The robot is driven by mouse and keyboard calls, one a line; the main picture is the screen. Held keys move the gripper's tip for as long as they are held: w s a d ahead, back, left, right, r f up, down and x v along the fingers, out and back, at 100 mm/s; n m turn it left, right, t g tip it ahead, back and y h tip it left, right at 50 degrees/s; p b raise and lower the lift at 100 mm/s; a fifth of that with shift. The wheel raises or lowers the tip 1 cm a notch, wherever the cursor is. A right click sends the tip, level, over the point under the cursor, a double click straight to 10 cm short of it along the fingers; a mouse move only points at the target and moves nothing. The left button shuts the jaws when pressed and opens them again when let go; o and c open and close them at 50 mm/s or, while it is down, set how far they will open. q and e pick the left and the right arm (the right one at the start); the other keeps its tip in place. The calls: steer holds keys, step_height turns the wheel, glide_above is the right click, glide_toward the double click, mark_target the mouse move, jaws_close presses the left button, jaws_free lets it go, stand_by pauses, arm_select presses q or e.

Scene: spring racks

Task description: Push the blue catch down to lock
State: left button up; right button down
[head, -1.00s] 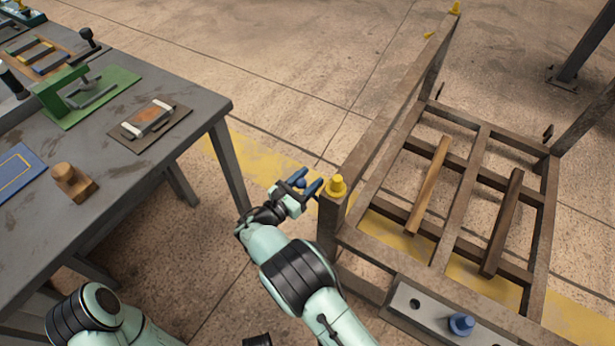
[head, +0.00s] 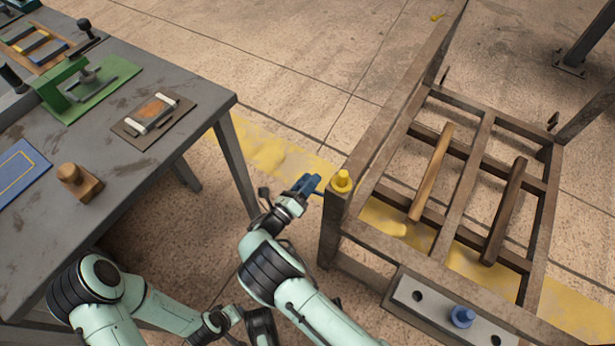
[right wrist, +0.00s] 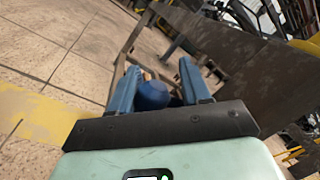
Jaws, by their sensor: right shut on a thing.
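My right gripper (head: 308,184) is beside the rack's near left post, left of its yellow cap. In the right wrist view its two blue fingers are around a round blue knob (right wrist: 152,95), shut on it. The fingers mostly hide this knob in the head view; I cannot tell what it is fixed to. A separate blue stepped peg (head: 463,316) stands on a grey plate (head: 418,296) with dark holes at the rack's front edge. I cannot tell which blue part is the catch. My left gripper (head: 260,328) is low at the bottom edge, its fingers unclear.
The brown metal rack (head: 400,112) has an open frame with two loose bars across it. A yellow cap (head: 342,181) tops its near left post. The grey workbench (head: 200,98) on the left holds a green clamp and a wooden block (head: 80,181). Floor shows between bench and rack.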

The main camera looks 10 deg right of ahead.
arm_select(q)
steer(key=shift+s+f, duration=0.25)
steer(key=shift+s, duration=0.05)
arm_select(e)
steer(key=shift+s+d+f+n+t, duration=0.1)
steer(key=shift+s+d+f+n, duration=0.15)
steer(key=shift+f+n, duration=0.45)
steer(key=shift+s+d+f+n+t, duration=0.15)
steer(key=shift+s+f+n, duration=0.1)
steer(key=shift+f+n, duration=0.45)
steer(key=shift+s+d+f+n+t, duration=0.1)
steer(key=shift+s+d+f+n, duration=0.15)
steer(key=shift+f+n, duration=0.45)
steer(key=c, duration=0.5)
jaws_free()
steer(key=shift+d, duration=0.1)
steer(key=shift+r, duration=0.15)
steer(key=shift+s, duration=0.1)
arm_select(q)
steer(key=shift+s+a+f+g+b, duration=0.1)
steer(key=shift+s+f+g+b, duration=0.2)
steer(key=shift+s+f+b, duration=0.25)
arm_select(e)
steer(key=v, duration=1.3)
steer(key=shift+a, duration=0.35)
